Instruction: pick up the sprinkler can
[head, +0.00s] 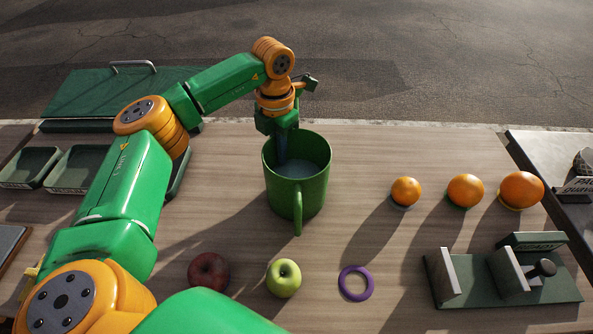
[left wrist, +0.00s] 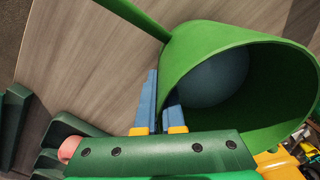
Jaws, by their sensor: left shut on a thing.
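The sprinkler can (head: 297,193) is a large green mug-shaped vessel with an open top, in the middle of the table. It looks upright, with its handle towards me; I see no spout. My left gripper (head: 281,153) reaches down at its far left rim. In the left wrist view, the blue fingers (left wrist: 160,112) sit on either side of the wall of the can (left wrist: 190,40), one inside and one outside, shut on it. The inside looks dark blue-grey. I cannot tell whether its base touches the table. My right gripper is not in view.
Several fruits stand near: a dark red apple (head: 208,272), a green apple (head: 284,278), and oranges (head: 405,190) on coloured rings at right. A purple ring (head: 356,284) lies in front. A green stand (head: 500,290) is front right. Green trays (head: 75,165) are at left.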

